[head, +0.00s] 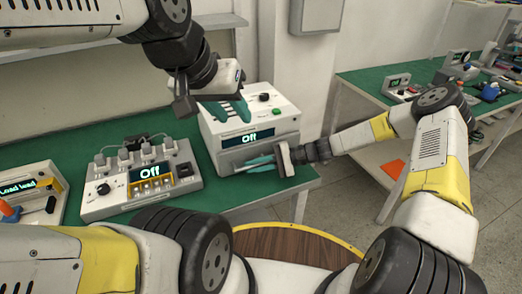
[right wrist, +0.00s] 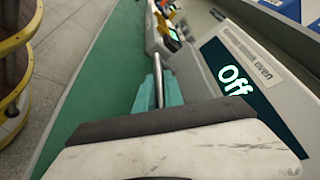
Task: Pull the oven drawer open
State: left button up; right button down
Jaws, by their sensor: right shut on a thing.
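The oven (head: 284,109) is a white box near the right end of the green bench. Its front display reads "Off" and also shows in the right wrist view (right wrist: 235,80). The drawer front (head: 229,158) is below the display, with a metal bar handle (right wrist: 158,82). I cannot tell whether a gap shows behind the drawer front. My right gripper (head: 262,161) comes in from the right, low at the oven's front, its teal fingers shut on the handle. My left gripper (head: 229,110) hangs above the oven top, teal fingers apart, holding nothing visible.
A control box (head: 115,203) with knobs and an "Off" screen stands left of the oven. Another device (head: 40,190) is at the far left. The green bench (head: 240,188) has a little free room before the oven. A second bench (head: 370,78) stands at right.

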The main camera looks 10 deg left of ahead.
dwell(0.3)
jog(key=s+d, duration=1)
jog(key=s, duration=0.5)
jog(key=shift+d, duration=0.1)
jog(key=c, duration=1.5)
grip_release()
jog(key=shift+o, duration=0.2)
jog(key=v, duration=0.7)
jog(key=shift+d, duration=0.4)
jog(key=shift+r, duration=0.1)
